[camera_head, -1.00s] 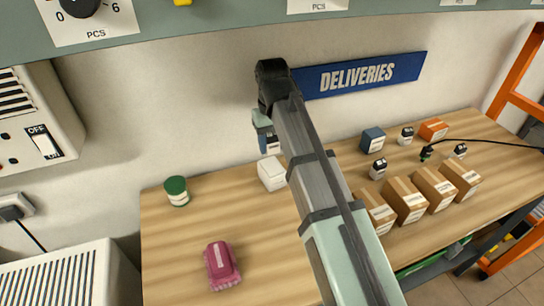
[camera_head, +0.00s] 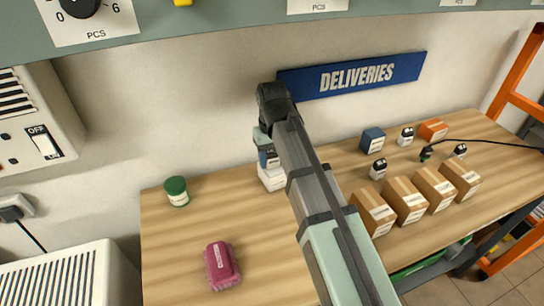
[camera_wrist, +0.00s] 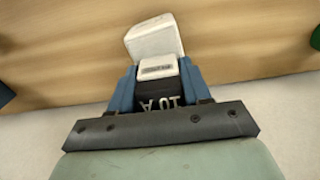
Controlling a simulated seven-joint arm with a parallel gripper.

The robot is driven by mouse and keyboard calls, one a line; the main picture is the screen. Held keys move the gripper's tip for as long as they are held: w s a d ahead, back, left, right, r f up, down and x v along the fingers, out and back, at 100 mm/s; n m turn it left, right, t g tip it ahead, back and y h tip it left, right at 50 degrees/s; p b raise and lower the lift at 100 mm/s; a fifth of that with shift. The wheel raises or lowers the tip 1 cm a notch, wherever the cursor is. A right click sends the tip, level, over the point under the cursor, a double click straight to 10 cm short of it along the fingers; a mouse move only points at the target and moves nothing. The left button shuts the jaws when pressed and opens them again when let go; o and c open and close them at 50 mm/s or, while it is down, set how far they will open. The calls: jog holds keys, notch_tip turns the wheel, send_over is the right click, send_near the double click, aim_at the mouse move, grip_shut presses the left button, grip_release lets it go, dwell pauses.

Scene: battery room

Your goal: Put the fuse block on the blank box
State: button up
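The blank box (camera_head: 271,180) is a plain white box on the wooden table, below and left of the deliveries sign. It also shows in the wrist view (camera_wrist: 153,38). My gripper (camera_head: 266,154) is right above it, partly hidden by my arm. In the wrist view my gripper's blue fingers (camera_wrist: 157,80) are on either side of a small black and white block marked "A 01", the fuse block (camera_wrist: 158,94), and hold it. The block's white labelled end overlaps the near part of the blank box. I cannot tell whether the two touch.
Several cardboard boxes (camera_head: 405,199), a blue box (camera_head: 372,140), an orange box (camera_head: 433,129) and small black and white blocks (camera_head: 378,169) stand to the right. The wall is close behind.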

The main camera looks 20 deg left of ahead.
jog(key=o, duration=0.4)
jog(key=shift+r, duration=0.1)
notch_tip(320, 180, up, 12)
jog(key=shift+r, duration=0.1)
dwell(0.5)
